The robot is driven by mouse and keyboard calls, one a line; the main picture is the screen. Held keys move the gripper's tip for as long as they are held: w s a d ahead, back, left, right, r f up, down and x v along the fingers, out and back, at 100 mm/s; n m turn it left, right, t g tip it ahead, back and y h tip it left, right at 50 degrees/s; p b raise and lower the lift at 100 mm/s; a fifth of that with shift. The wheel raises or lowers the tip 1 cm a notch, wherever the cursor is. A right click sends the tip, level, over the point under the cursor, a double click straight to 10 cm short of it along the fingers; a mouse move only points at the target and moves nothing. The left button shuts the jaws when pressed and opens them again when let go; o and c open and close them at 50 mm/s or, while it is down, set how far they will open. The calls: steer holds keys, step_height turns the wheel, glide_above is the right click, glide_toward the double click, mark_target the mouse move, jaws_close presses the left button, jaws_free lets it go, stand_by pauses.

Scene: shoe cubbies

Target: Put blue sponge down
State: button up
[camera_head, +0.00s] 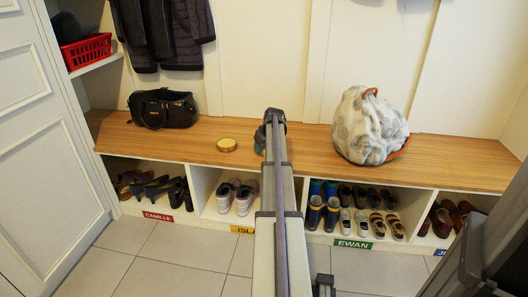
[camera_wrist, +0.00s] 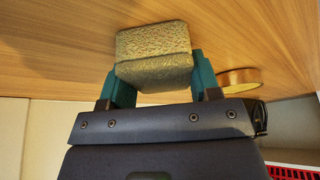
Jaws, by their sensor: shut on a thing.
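My gripper (camera_wrist: 154,80) has teal fingers, shut on the two sides of a block-shaped sponge (camera_wrist: 153,47). The sponge looks rough and yellow-olive here, not blue. Behind it in the wrist view is the wooden bench top (camera_wrist: 60,50); I cannot tell whether the sponge touches it. In the head view my gripper (camera_head: 262,140) is over the middle of the bench top (camera_head: 310,155), at the far end of my arm. The arm hides the sponge there.
A round wooden tin (camera_head: 227,145) lies left of my gripper; it also shows in the wrist view (camera_wrist: 240,80). A black bag (camera_head: 162,108) is farther left. A pale cloth sack (camera_head: 368,125) stands to the right. Shoe cubbies (camera_head: 225,195) are below. A red basket (camera_head: 86,51) sits upper left.

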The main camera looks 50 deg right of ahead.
steer(key=shift+f, duration=0.1)
steer(key=o, duration=0.8)
steer(key=shift+r+p, duration=0.3)
steer(key=shift+r, duration=0.2)
steer(key=p+v, duration=1)
steer(key=v, duration=0.1)
steer(key=shift+s+r, duration=0.15)
steer(key=shift+a, duration=0.2)
